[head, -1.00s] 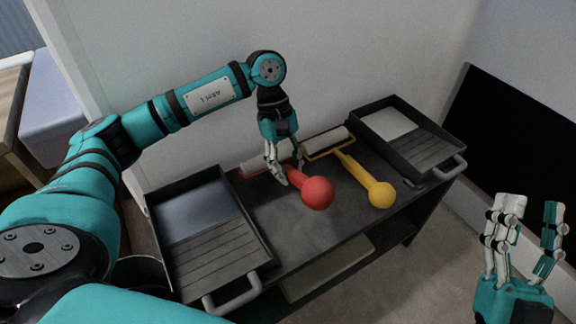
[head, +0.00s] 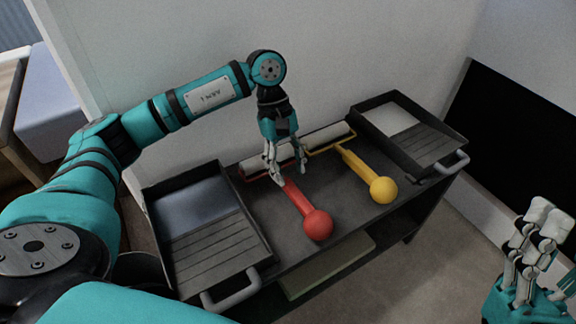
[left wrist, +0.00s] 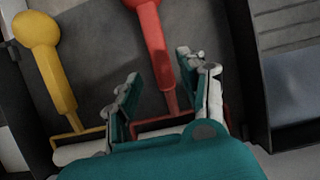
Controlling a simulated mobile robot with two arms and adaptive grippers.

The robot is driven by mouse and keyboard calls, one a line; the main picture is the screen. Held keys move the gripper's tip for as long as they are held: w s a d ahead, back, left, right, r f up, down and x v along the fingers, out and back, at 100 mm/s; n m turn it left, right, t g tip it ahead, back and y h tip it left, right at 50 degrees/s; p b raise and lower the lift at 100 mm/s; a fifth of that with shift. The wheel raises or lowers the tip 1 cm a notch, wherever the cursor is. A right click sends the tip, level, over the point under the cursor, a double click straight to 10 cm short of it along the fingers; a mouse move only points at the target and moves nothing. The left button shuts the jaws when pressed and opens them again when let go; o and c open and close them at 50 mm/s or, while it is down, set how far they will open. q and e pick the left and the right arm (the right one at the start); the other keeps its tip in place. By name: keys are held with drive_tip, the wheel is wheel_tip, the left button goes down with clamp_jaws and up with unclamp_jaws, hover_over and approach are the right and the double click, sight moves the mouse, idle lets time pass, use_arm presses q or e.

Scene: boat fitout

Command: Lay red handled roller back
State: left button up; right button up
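The red-handled roller (head: 303,206) lies on the dark top of the cart (head: 340,212), its ball end toward the front and its pale roller head (head: 255,170) toward the wall. My left gripper (head: 284,174) is over the roller end of the red handle. In the left wrist view the red handle (left wrist: 154,45) runs between the fingers of the left gripper (left wrist: 158,66), with gaps on both sides. That gripper is open. My right gripper (head: 545,245) is at the lower right, away from the cart, open and partly cut off.
A yellow-handled roller (head: 363,172) lies to the right of the red one. A dark paint tray (head: 212,250) stands at the cart's left end and another (head: 425,150) at the right end. A wall is close behind the cart.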

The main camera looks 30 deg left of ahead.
use_arm(q)
drive_tip(key=shift+o, duration=0.5)
drive_tip(key=shift+r, duration=0.1)
drive_tip(key=v, duration=0.7)
drive_tip(key=shift+r, duration=0.1)
